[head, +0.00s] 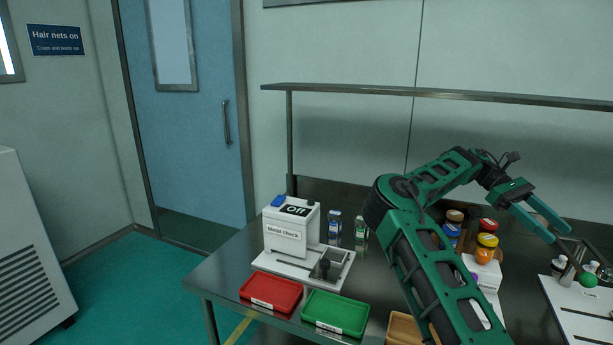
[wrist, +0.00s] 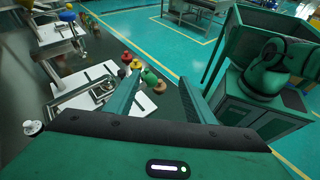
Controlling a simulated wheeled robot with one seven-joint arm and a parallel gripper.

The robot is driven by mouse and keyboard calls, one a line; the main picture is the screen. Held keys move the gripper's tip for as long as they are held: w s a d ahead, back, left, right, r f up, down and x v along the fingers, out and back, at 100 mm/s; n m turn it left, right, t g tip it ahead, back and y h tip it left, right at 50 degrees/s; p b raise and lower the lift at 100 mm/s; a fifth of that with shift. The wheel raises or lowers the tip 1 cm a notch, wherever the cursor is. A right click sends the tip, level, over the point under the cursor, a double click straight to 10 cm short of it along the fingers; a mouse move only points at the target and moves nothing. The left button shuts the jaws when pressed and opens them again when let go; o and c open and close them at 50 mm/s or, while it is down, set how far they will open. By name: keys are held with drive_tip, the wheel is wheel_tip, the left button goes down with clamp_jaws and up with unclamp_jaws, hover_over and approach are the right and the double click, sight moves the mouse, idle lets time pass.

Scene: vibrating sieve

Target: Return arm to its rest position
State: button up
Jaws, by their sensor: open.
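My green arm rises from the bottom of the head view and bends to the right. My gripper (head: 557,231) is at the right, above the worktop, with its two fingers apart and pointing down to the right. It also shows in the wrist view (wrist: 162,76), where nothing is between its fingers. It is held in the air, apart from the things on the bench.
Red (head: 271,309) and green (head: 335,331) trays lie in front. Several jars (head: 487,241) stand behind my arm. A white board (head: 580,300) is below my gripper; a shelf (head: 430,93) runs above.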

drive_tip(key=s+a+f+m+t+y, duration=0.1)
drive_tip(key=s+f+m+t+y, duration=0.4)
drive_tip(key=s, duration=0.8)
drive_tip(key=s+a+m+t, duration=0.1)
drive_tip(key=s+a+t, duration=0.1)
drive_tip(key=s+a, duration=0.2)
drive_tip(key=s+a+f+m+t, duration=0.1)
drive_tip(key=s+a+t, duration=0.2)
drive_tip(key=a, duration=0.8)
drive_tip(key=s+a+f+m+t, duration=0.1)
drive_tip(key=s+a+m+t, duration=0.1)
drive_tip(key=s+a, duration=0.4)
drive_tip(key=shift+s+a+t, duration=0.25)
drive_tip(key=shift+a+t, duration=0.25)
drive_tip(key=shift+a, duration=0.4)
